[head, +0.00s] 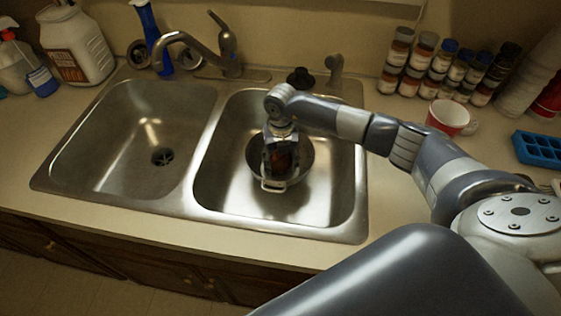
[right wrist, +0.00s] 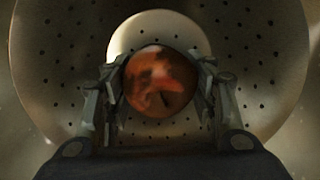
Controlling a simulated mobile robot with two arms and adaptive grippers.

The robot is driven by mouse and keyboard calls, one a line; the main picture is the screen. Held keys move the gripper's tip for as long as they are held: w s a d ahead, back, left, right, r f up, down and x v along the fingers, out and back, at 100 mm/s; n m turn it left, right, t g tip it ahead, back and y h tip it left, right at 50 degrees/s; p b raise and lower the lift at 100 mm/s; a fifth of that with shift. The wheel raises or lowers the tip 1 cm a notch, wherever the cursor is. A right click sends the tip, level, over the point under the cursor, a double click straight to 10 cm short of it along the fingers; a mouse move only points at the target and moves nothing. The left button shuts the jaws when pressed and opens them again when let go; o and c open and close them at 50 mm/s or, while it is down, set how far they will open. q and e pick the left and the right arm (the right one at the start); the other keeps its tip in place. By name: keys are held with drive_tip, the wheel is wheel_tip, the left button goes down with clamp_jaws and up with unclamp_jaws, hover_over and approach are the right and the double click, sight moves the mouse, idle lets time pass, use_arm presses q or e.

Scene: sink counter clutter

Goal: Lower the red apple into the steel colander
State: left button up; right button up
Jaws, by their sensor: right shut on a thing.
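The red apple (right wrist: 160,80) is between the two fingers of my right gripper (right wrist: 160,92), which is shut on it. In the head view the apple (head: 284,161) shows only as a dark reddish patch behind the fingers. The steel colander (head: 307,155) is in the right sink basin, partly hidden by my right gripper (head: 281,168). In the right wrist view the colander's perforated wall (right wrist: 262,50) surrounds the apple and fingers. The apple is over the colander's middle; I cannot tell whether it touches the bottom. My left gripper is not in view.
The left basin (head: 130,130) is empty. The faucet (head: 205,45) stands behind the basins. Spice jars (head: 440,65), a red cup (head: 447,117) and a blue tray (head: 540,149) stand on the right counter. A white jug (head: 75,45) and spray bottles are at the left.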

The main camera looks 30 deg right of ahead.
sight(281, 156)
drive_tip(key=o, duration=1.2)
wheel_tip(281, 156, up, 12)
drive_tip(key=shift+r, duration=0.1)
